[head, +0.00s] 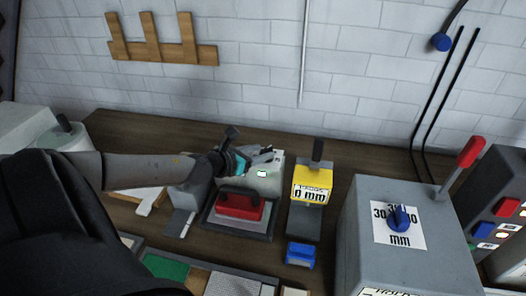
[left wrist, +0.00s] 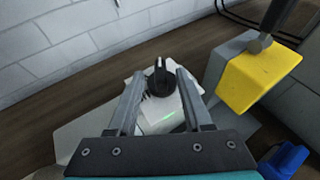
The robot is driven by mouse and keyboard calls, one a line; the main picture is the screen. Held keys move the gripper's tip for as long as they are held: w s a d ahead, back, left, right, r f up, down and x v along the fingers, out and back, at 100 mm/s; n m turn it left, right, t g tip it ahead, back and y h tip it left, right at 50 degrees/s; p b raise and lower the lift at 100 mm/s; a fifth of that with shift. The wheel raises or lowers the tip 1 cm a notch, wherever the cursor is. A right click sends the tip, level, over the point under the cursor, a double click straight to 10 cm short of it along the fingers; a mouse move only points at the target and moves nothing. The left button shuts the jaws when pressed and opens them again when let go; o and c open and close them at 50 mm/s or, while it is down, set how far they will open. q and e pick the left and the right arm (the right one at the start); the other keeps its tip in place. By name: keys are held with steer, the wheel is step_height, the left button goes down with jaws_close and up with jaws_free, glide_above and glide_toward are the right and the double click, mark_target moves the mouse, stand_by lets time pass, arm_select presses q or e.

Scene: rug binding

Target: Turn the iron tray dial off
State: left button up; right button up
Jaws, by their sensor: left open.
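The iron tray (head: 262,236) stands on the bench in the head view with a red iron (head: 240,205) on it. Behind the iron is a pale control box (head: 268,184) with a small lit green-white light. My left gripper (head: 266,155) is over the box in the head view. It is open, and in the left wrist view its fingers (left wrist: 159,76) lie either side of the dial. I cannot tell whether they touch it. My right gripper is not in view.
A yellow-headed device (head: 312,182) marked "0 mm" stands close to the right of the box, with a blue block (head: 300,255) in front. A large grey machine (head: 425,255) with a blue knob and red lever is farther right. The brick wall (head: 260,90) is behind.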

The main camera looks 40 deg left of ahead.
arm_select(q)
steer(key=shift+x, duration=0.8)
steer(key=shift+d, duration=0.1)
steer(key=shift+c, duration=0.2)
jaws_close()
